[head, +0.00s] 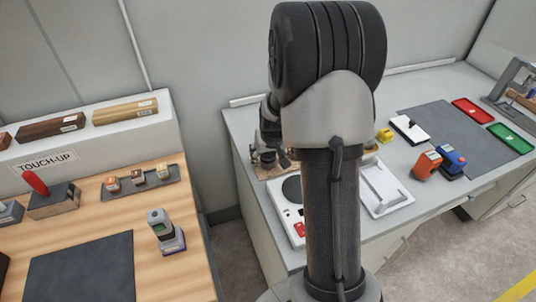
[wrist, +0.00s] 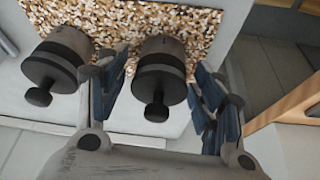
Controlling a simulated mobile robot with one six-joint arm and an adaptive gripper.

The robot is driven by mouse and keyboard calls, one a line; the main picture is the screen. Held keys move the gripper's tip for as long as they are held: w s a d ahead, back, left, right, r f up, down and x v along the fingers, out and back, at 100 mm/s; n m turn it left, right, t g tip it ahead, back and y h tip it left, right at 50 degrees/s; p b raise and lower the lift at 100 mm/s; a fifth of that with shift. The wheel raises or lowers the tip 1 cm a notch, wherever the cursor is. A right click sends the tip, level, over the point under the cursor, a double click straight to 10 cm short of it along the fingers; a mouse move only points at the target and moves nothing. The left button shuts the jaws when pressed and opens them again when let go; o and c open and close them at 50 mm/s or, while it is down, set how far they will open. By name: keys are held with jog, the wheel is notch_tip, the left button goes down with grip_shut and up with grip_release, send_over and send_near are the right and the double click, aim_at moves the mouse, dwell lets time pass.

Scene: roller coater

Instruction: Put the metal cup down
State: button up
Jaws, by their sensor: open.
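Two alike dark metal cylinders with a black band and a knob stand side by side on a speckled cork-like mat (wrist: 150,14) in the wrist view. I take the metal cup (wrist: 160,62) to be the right one; the other cylinder (wrist: 58,60) is to its left. My gripper (wrist: 158,80) is open, with one blue-padded finger on each side of the right cylinder. Gaps show between it and the fingers. In the head view my gripper (head: 270,138) is low over the mat (head: 275,173), largely hidden by my arm.
A scale (head: 291,190) with a round dark plate stands in front of the mat. A white tray (head: 382,190), orange block (head: 427,164) and blue block (head: 452,160) are farther right. A wooden bench (head: 195,262) stands left, across a gap.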

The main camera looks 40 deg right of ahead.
jog(key=p+v, duration=0.4)
jog(key=v, duration=0.7)
jog(key=s+a+r+n, duration=0.2)
jog(key=s+a+r, duration=0.6)
jog(key=a+r, duration=0.4)
jog(key=s+a+r+n+y, duration=0.1)
jog(key=s+a+r+n, duration=0.1)
jog(key=s+a, duration=0.7)
jog(key=s, duration=0.5)
jog(key=shift+n+y, duration=0.3)
jog(key=shift+y, duration=0.1)
